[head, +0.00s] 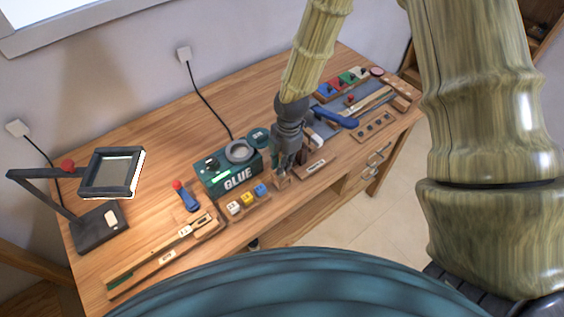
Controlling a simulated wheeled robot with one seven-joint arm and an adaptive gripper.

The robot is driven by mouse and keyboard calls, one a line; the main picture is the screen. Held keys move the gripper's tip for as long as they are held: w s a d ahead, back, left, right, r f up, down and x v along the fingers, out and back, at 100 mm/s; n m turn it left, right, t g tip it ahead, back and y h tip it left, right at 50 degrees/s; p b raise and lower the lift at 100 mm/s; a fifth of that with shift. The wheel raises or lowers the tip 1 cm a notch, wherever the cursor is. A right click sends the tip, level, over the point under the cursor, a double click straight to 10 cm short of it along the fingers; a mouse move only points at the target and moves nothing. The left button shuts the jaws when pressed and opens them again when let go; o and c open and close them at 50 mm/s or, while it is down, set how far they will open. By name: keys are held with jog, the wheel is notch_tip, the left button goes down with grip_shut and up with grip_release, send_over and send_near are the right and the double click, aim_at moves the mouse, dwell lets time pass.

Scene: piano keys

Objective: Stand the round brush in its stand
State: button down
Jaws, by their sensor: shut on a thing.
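My gripper (285,163) points down over the front middle of the workbench, just right of the green glue box. It is shut on a slim thing, most likely the round brush, which the fingers mostly hide. A small wooden block (282,181), which looks like the brush's stand, is right below the fingertips at the bench's front edge. I cannot tell whether the brush is inside the stand or just above it.
The green glue box (237,174) stands close on the left, with small coloured blocks (247,198) in front. A wooden holder (316,167) and a blue-handled tool (335,117) lie to the right. A black lamp (100,226) stands far left.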

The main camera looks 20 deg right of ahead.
jog(key=shift+f+b, duration=0.65)
jog(key=shift+f, duration=0.85)
dwell(1.9)
jog(key=c, duration=1)
grip_release()
jog(key=shift+o, duration=0.2)
jog(key=shift+r, duration=0.15)
jog(key=shift+r+p, duration=2.7)
jog(key=shift+r, duration=0.65)
